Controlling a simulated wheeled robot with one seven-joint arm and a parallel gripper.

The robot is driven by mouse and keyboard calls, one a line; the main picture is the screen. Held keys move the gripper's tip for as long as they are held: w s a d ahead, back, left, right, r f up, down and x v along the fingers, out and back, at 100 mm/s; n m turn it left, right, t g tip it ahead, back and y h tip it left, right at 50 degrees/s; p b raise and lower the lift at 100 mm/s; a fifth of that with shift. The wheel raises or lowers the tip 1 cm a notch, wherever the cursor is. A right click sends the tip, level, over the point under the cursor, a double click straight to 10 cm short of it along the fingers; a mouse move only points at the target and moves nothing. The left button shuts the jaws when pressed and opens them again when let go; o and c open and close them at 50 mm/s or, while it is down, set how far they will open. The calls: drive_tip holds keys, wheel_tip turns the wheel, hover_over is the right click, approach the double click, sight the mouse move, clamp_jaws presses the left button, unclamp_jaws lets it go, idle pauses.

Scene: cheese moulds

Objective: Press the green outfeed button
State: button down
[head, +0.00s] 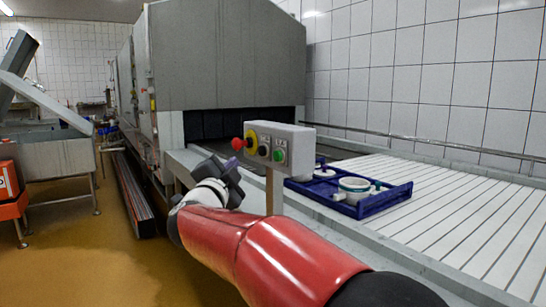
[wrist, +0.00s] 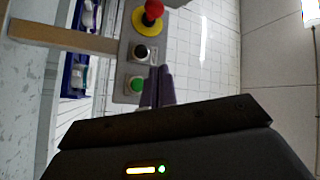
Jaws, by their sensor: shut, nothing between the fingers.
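The green button (head: 279,156) is the right-hand one on the front of a grey control box (head: 302,150) on a post. In the wrist view the green button (wrist: 136,84) is unobstructed, just left of the fingertips. My gripper (head: 233,162) is in front of the box, to the lower left of the buttons in the head view. Its purple fingers (wrist: 160,72) are shut and empty in the wrist view. They seem apart from the button; the exact gap is unclear.
A black button (head: 264,152) and a red mushroom button (head: 237,145) on a yellow plate (wrist: 145,25) sit beside the green one. A blue crate (head: 375,208) with white moulds is on the slatted conveyor (head: 460,215) behind. A large grey machine (head: 225,60) stands behind.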

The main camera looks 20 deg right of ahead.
sight(278, 156)
drive_tip(key=shift+d, duration=0.15)
drive_tip(key=w+d+b, duration=0.1)
drive_tip(key=w+d, duration=0.1)
drive_tip(key=d, duration=0.6)
drive_tip(key=shift+w+b, duration=0.3)
drive_tip(key=shift+w, duration=0.05)
drive_tip(key=shift+d, duration=0.15)
idle(1.7)
drive_tip(key=shift+w+d, duration=0.1)
drive_tip(key=shift+d, duration=0.2)
